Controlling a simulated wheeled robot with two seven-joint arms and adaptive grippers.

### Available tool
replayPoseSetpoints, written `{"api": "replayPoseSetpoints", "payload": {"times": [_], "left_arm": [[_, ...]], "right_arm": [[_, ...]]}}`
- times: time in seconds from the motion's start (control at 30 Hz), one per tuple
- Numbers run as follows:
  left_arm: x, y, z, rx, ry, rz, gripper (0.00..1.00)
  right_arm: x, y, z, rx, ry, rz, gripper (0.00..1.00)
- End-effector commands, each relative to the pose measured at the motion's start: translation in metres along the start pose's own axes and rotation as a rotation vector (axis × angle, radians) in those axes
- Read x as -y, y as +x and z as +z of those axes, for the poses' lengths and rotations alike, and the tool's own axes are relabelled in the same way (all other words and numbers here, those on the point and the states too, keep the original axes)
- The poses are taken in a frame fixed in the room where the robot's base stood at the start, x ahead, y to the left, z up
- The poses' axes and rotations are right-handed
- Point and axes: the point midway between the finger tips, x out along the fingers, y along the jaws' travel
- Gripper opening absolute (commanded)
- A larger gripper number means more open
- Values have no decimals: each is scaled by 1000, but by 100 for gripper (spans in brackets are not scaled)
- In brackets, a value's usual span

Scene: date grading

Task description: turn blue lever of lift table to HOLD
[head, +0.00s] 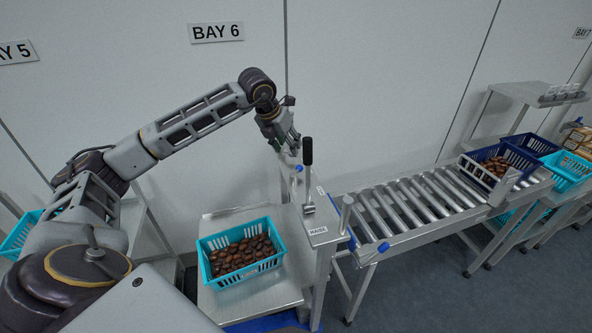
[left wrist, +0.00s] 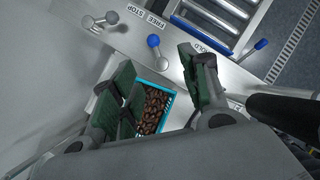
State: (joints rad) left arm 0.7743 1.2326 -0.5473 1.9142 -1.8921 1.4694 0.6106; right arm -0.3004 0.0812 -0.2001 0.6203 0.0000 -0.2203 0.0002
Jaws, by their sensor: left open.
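The lift table (head: 222,301) stands in front of me in the head view, with a blue crate (head: 240,264) of dates on it. A small blue knob (head: 299,168), the lever's end, shows at the top of its post. In the left wrist view the blue lever's knob (left wrist: 153,41) is on a short silver arm. A FREE STOP label (left wrist: 148,18) lies beyond it, and a HOLD label (left wrist: 212,47), partly hidden by a finger, to its right. My left gripper (head: 289,143) is open and empty just above the blue knob, apart from it. My right gripper is out of view.
A RAISE label (head: 317,230) is on the post. The roller conveyor (head: 415,205) runs right, with another blue knob (head: 383,247) at its near end. The wall (head: 370,80) is behind.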

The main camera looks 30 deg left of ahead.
Motion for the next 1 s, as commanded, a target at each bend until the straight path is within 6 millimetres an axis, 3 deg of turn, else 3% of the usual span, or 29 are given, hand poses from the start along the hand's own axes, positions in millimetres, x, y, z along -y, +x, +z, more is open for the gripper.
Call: {"api": "replayPoseSetpoints", "payload": {"times": [0.1,0.67,1.0], "left_arm": [[-6,0,-10,-42,-53,29,45],[-6,2,-9,-41,-85,26,45],[-6,27,-10,-43,-85,24,45]], "right_arm": [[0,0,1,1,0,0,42],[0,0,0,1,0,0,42],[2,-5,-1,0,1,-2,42]]}}
